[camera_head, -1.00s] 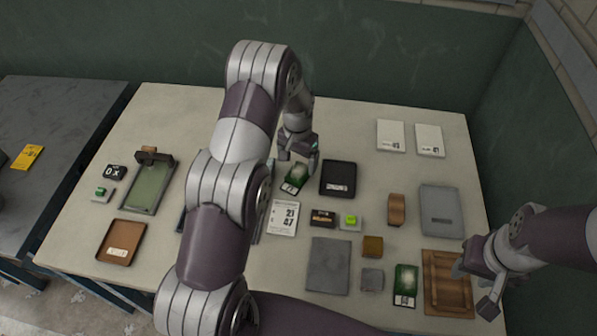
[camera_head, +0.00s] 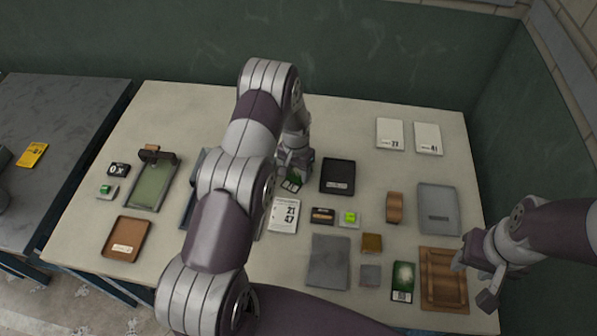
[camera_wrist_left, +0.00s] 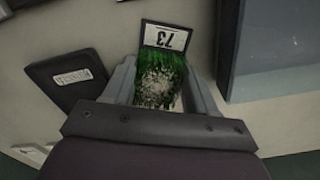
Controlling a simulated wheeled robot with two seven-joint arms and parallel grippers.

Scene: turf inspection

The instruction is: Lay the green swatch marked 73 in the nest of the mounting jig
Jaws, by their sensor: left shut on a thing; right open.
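The green swatch marked 73 (camera_wrist_left: 162,75) has a tufted green face and a white label with a black rim. It sits between the fingers of my left gripper (camera_wrist_left: 160,95), which is shut on it. In the head view the swatch (camera_head: 291,182) shows just below my left gripper (camera_head: 293,170), left of the black tray; I cannot tell if it touches the table. A dark-framed fixture with a pale green bed (camera_head: 150,187) and a brown block at its far end stands at the left and looks like the mounting jig; its bed is empty. My right gripper (camera_head: 474,278) is open and empty.
A black tray (camera_head: 338,177) lies right of my left gripper. A blue tray (camera_head: 188,207) is partly hidden behind my left arm. Another green swatch (camera_head: 403,277) lies beside a wooden tray (camera_head: 444,302). A brown tray (camera_head: 126,238) lies front left. The table's far left corner is clear.

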